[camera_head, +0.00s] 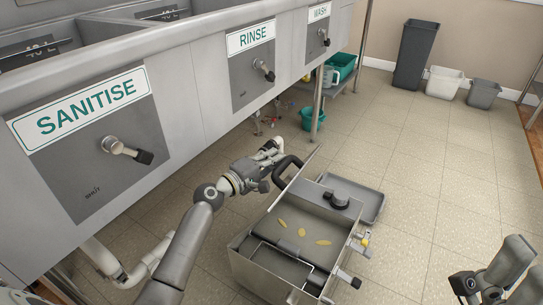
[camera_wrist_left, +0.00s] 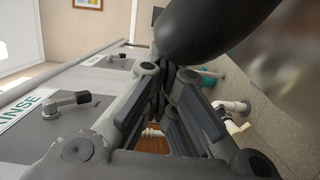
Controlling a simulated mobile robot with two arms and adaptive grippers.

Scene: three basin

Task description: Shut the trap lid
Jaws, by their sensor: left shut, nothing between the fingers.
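The trap is an open grey metal box (camera_head: 236,262) on the floor, with yellowish pieces (camera_head: 302,232) and a dark rod frame inside. The raised plate along its left side, seen nearly edge-on, looks like its lid (camera_head: 299,172). A black curved handle (camera_head: 281,168) stands out from the plate's left side. My left gripper (camera_head: 277,152) is shut and empty beside this handle. In the left wrist view its closed fingers (camera_wrist_left: 170,82) lie just under a large dark rounded shape (camera_wrist_left: 210,28), probably the handle. I cannot tell if they touch.
The steel sink unit (camera_head: 190,110) with projecting valve levers (camera_head: 125,150) runs along the left. A grey tray (camera_head: 370,203) lies behind the trap. White drain pipes (camera_head: 150,258) and a teal bucket (camera_head: 308,118) are under the sinks. Bins (camera_head: 415,55) stand far back.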

